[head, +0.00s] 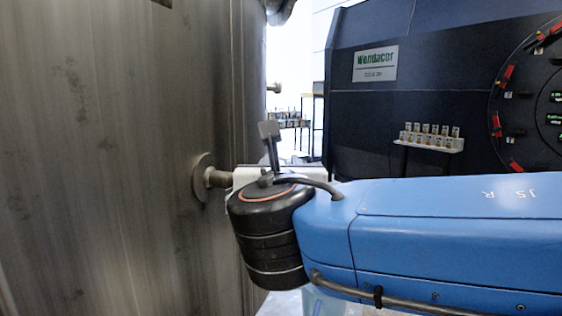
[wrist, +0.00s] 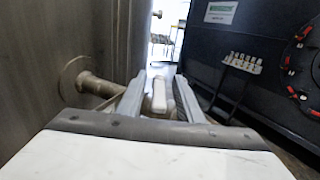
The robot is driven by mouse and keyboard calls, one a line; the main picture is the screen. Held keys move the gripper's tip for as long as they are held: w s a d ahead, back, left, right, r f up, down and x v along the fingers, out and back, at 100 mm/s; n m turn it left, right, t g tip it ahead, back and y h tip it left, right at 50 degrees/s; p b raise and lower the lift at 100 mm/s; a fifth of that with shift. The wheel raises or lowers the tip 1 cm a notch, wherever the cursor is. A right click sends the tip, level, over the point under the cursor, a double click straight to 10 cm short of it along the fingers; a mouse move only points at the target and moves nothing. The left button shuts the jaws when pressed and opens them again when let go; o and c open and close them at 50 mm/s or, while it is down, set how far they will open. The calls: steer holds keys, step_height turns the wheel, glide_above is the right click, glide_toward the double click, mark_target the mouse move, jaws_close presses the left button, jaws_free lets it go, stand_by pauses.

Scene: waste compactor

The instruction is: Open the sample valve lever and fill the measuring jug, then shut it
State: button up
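In the wrist view a short pipe (wrist: 98,86) leaves a round flange on the metal tank and runs behind the left finger of my gripper (wrist: 160,92). A pale upright piece (wrist: 158,96), apparently the sample valve lever, stands between the two grey fingers. The fingers are spread, with a visible gap at each side of it. In the head view the pipe (head: 216,178) shows left of my black wrist joint, which hides the lever and the fingertips. A clear, bluish vessel (head: 322,303), perhaps the measuring jug, shows partly below my blue arm; its contents cannot be made out.
The large metal tank (head: 105,150) fills the left side, close to my wrist. A dark machine panel (head: 440,60) stands at the right, with a small shelf (head: 430,142) of several little containers and a round dial. A bright gap with distant shelving lies between them.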

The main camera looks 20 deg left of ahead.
steer(key=shift+x, duration=1.15)
jaws_close()
steer(key=shift+a, duration=0.1)
